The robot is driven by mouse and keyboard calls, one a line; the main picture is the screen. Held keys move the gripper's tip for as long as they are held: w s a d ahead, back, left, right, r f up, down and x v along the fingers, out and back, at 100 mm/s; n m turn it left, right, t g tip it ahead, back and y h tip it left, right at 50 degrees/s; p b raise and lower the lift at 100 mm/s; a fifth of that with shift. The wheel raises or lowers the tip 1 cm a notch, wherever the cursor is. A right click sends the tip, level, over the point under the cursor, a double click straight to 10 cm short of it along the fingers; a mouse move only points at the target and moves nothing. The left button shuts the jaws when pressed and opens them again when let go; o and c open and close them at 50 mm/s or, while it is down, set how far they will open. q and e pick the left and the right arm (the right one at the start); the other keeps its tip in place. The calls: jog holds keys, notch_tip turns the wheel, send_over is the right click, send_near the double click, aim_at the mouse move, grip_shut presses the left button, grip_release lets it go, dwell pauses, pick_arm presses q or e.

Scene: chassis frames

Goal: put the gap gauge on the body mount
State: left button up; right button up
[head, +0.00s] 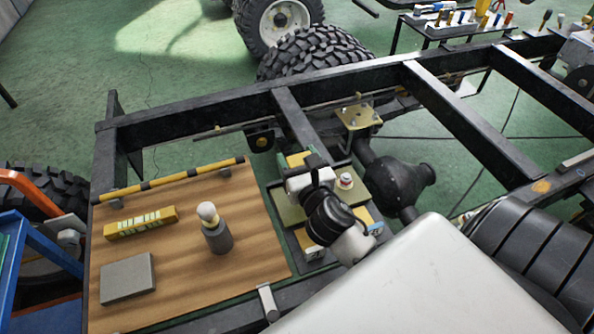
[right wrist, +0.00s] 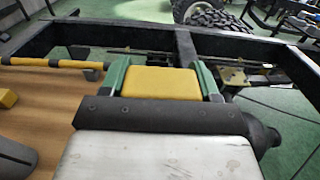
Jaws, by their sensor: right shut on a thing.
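My right gripper (head: 298,168) is shut on a yellow block, which I take to be the gap gauge (head: 296,158). In the right wrist view the gauge (right wrist: 160,82) sits between the two green fingers of my right gripper (right wrist: 161,80). My left gripper is not in view.
The wooden board (head: 175,270) holds a grey bottle-like thing (head: 215,235), a yellow marked block (head: 141,222) and a grey block (head: 128,279). A striped bar (head: 175,180) runs along its far edge. Black frame rails (head: 215,110) and a crossmember (head: 297,122) border the gripper.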

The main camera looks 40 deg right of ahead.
jog(key=shift+w+f+b, duration=0.15)
jog(key=shift+f+b, duration=0.75)
jog(key=shift+f, duration=1.15)
jog(key=shift+f, duration=0.2)
jog(key=o, duration=1.1)
jog(key=shift+r, duration=0.1)
jog(key=shift+r, duration=0.25)
jog(key=b+v, duration=0.2)
jog(key=v, duration=1)
jog(key=shift+b, duration=0.4)
